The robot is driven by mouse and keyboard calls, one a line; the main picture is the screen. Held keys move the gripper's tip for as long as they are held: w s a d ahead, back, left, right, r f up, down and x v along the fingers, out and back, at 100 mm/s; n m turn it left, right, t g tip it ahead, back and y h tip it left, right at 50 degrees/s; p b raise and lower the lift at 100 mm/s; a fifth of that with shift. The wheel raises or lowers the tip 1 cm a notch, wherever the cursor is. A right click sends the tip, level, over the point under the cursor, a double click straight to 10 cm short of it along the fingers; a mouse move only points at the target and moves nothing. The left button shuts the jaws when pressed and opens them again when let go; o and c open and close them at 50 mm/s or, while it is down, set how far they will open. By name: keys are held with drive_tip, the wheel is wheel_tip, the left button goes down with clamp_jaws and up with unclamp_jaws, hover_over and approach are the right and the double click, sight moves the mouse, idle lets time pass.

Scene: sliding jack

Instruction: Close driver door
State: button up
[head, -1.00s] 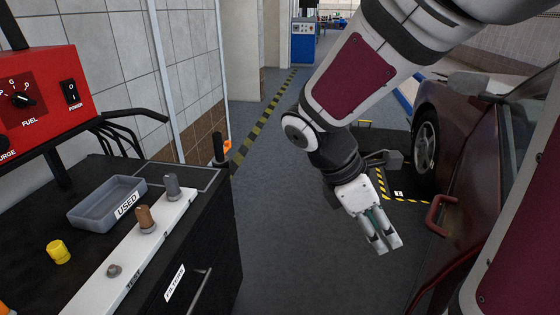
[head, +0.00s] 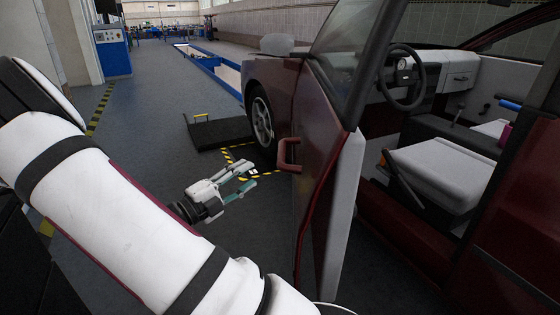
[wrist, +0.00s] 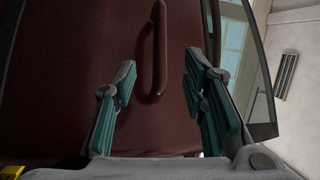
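The driver door (head: 318,160) is dark red and stands open, swung out from the car, with its light inner edge toward the cabin. Its red bar handle (head: 288,156) sticks out from the outer face. My gripper (head: 250,177) is open and empty, left of the handle and apart from it, pointing toward the door. In the wrist view, the handle (wrist: 158,50) lies ahead, between the lines of my two teal-padded fingers (wrist: 160,88). The door's outer face (wrist: 70,60) fills much of that view.
The car's cabin shows a seat (head: 445,172) and a steering wheel (head: 402,76). A dark platform (head: 218,132) with a yellow handle lies near the front wheel (head: 262,118). A blue cabinet (head: 112,52) stands far left. Grey floor is clear around my gripper.

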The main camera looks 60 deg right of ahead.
sight(282, 154)
drive_tip(key=b+x, duration=0.4)
drive_tip(key=x, duration=0.9)
drive_tip(key=shift+b, duration=0.3)
drive_tip(key=shift+s, duration=0.1)
clamp_jaws()
